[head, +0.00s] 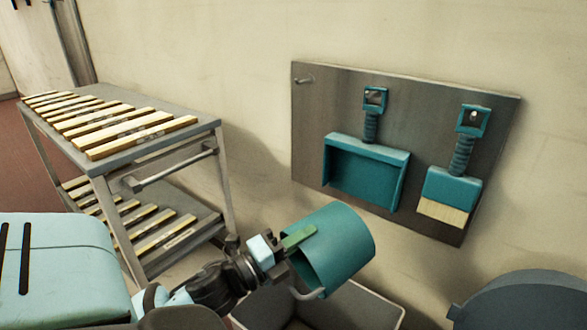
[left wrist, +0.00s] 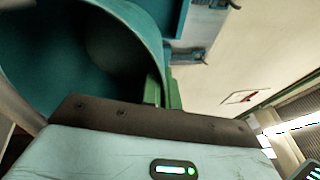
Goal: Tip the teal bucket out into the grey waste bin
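The teal bucket (head: 348,238) is tilted well over on its side, above the grey waste bin (head: 372,306) at the bottom of the head view. Its mouth faces down and left, and a pale bail handle (head: 306,294) hangs by the rim. My left gripper (head: 298,240) is shut on the bucket's rim with its green fingers. In the left wrist view the bucket (left wrist: 45,65) fills the upper left, its inside dark and no contents discernible. The green fingers (left wrist: 165,92) show at its wall. The bin's inside is partly hidden by the bucket. My right gripper is out of view.
A two-level rack (head: 215,135) with wooden slats stands to the left. A wall board (head: 310,110) behind the bucket holds a teal dustpan (head: 368,172) and brush (head: 452,185). A rounded dark blue-grey object (head: 525,300) is at lower right.

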